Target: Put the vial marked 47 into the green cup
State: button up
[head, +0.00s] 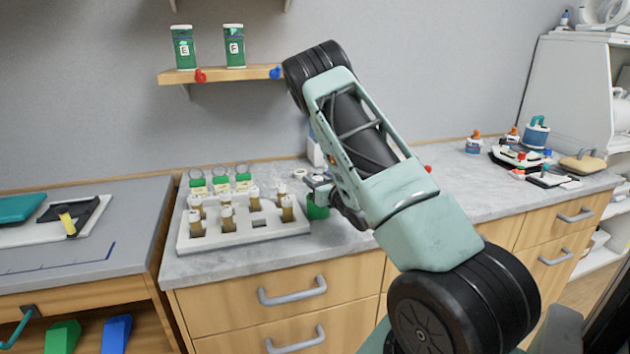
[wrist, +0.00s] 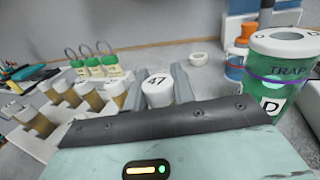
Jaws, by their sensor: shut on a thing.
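The vial marked 47 (wrist: 157,92) shows its white numbered cap between the two fingers of my gripper (wrist: 159,84) in the wrist view. My gripper is shut on it. In the head view my gripper (head: 322,184) is over the counter, just right of the vial rack, and the held vial cannot be made out. A green cup (wrist: 262,98) with a white pierced top and the letter D stands close to the right of my gripper in the wrist view. In the head view the green cup (head: 317,208) is partly hidden behind my gripper.
A white rack (head: 268,233) holds several brown vials and has an empty slot. Three green-topped containers with rings (head: 220,183) stand behind it. Green cups E (head: 184,50) and F (head: 234,48) sit on a wall shelf. The counter right of my arm (head: 455,190) is mostly clear.

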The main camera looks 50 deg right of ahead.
jog(key=shift+f+b, duration=0.35)
jog(key=shift+b, duration=0.1)
jog(key=o, duration=1)
jog(key=shift+r, duration=0.1)
jog(key=shift+r+p, duration=0.4)
jog(key=shift+p, duration=0.2)
jog(key=b+v, duration=0.4)
jog(key=v, duration=0.8)
jog(key=shift+f, duration=0.2)
